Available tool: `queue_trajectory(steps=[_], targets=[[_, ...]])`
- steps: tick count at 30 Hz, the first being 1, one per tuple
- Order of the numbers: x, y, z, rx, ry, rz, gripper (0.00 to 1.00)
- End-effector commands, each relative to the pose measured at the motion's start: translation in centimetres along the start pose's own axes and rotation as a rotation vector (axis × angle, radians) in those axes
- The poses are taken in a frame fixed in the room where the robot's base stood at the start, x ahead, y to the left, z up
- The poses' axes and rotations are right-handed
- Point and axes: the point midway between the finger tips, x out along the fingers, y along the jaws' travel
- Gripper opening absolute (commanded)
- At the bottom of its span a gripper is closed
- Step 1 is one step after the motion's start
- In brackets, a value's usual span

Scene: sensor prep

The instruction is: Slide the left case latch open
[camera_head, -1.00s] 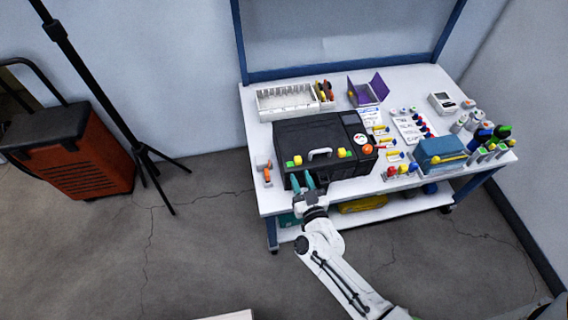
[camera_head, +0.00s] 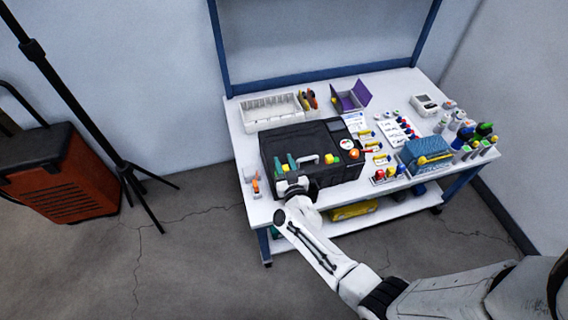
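The black case (camera_head: 340,171) lies on the white workbench with its handle (camera_head: 308,160) at the front. My gripper (camera_head: 285,162) is at the front left of the case, where the left latch sits. Its two teal fingers stand apart, one on either side of the latch's place. The left latch is mostly hidden by the fingers and the gripper body, so I cannot tell its position or whether the fingers touch it.
An orange-handled tool (camera_head: 255,184) lies left of the case. A white divided bin (camera_head: 270,112) and an open purple box (camera_head: 351,97) stand behind it. A blue box (camera_head: 426,153) and several bottles are at the right. A black tripod (camera_head: 128,170) stands left of the bench (camera_head: 238,146).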

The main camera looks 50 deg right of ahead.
Motion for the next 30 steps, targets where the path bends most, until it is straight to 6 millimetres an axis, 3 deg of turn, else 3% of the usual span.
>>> queue_trajectory(steps=[9, 20, 30], targets=[[0.25, -0.01, -0.04, 0.0, 0.0, 0.0, 0.34], [0.23, -0.01, -0.03, 0.0, 0.0, 0.0, 0.0], [0.21, -0.04, -0.04, 0.0, 0.0, -0.001, 0.0]])
